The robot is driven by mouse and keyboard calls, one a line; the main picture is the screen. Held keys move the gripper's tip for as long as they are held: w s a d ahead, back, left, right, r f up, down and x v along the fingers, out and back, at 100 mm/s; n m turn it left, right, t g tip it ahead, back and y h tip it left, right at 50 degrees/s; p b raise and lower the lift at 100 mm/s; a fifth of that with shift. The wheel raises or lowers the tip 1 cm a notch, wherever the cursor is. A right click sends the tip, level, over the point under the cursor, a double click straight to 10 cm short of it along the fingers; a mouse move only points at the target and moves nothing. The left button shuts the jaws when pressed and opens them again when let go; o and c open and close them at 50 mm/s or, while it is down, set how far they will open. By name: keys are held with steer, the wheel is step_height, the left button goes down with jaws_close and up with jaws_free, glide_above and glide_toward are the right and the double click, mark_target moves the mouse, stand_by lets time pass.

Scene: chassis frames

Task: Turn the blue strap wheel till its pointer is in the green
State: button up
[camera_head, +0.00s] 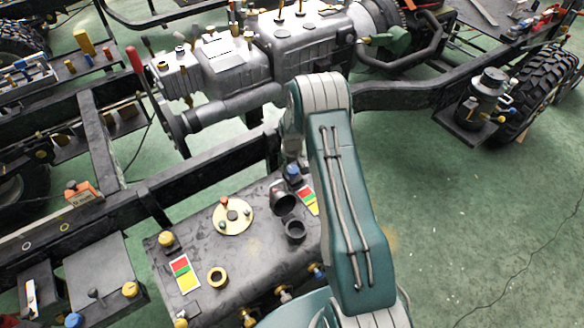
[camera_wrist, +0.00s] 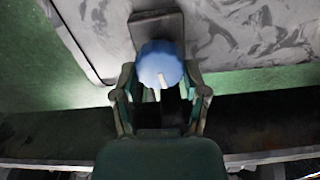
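The blue strap wheel (camera_wrist: 160,65) shows in the wrist view on a dark mount at the edge of a grey tank. Its white pointer mark (camera_wrist: 163,81) points down the picture, toward my gripper. In the head view a small blue wheel (camera_head: 293,171) sits on the tank's far right, beside a red, green and yellow label (camera_head: 308,199). My gripper (camera_wrist: 160,80) is open, with a finger on either side of the wheel; firm contact is not visible. In the head view my arm mostly hides the gripper. The pointer's place against the colours cannot be read.
Green floor (camera_head: 480,220) is clear at right.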

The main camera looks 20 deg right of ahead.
mark_target(292, 168)
stand_by(0.3)
steer(key=shift+s+f+m, duration=0.15)
steer(key=shift+m, duration=3.15)
steer(key=o, duration=1.2)
steer(key=shift+c, duration=0.2)
step_height(292, 168, up, 12)
